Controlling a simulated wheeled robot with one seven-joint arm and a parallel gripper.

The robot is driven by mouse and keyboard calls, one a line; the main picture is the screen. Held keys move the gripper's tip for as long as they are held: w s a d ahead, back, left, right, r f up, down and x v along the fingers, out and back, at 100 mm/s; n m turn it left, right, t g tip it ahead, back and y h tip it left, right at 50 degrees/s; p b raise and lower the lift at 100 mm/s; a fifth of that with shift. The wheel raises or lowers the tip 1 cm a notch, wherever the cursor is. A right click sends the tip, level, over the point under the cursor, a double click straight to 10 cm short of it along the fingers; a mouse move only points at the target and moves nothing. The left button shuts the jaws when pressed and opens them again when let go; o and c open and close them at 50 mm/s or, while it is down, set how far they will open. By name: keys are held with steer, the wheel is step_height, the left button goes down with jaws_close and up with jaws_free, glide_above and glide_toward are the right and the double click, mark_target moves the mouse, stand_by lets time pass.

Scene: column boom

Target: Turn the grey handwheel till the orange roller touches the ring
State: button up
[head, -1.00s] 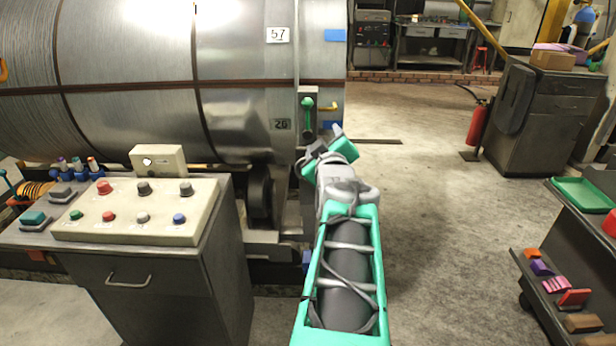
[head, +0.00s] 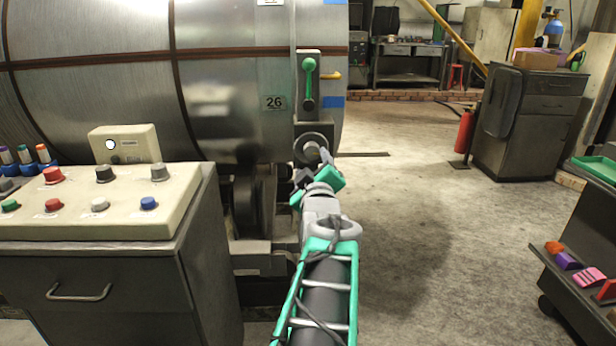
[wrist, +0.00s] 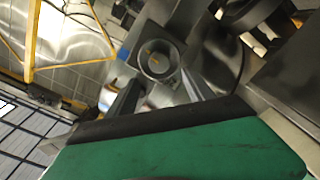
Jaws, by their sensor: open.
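The grey handwheel (head: 303,143) sits on the front of the machine in the head view, below the green-handled lever. My gripper (head: 316,170) is just in front of it and hides its lower right part. In the wrist view, a round grey rim that looks like the handwheel (wrist: 145,70) lies ahead of the fingertips. My gripper (wrist: 163,84) is open there, with one finger on either side below the rim. I cannot tell whether the fingers touch it. I cannot make out the orange roller or the ring in any view.
A control desk (head: 110,215) with coloured buttons stands left of my arm. A large metal drum (head: 230,75) fills the back. A dark cart (head: 590,240) with small blocks stands at the right. The floor (head: 430,230) between my arm and the cart is clear.

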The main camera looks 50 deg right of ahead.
mark_target(311, 153)
steer(key=x, duration=0.7)
steer(key=shift+w+d+f, duration=0.1)
steer(key=shift+w+d, duration=0.1)
steer(key=shift+d, duration=0.15)
steer(key=shift+c, duration=0.3)
jaws_close()
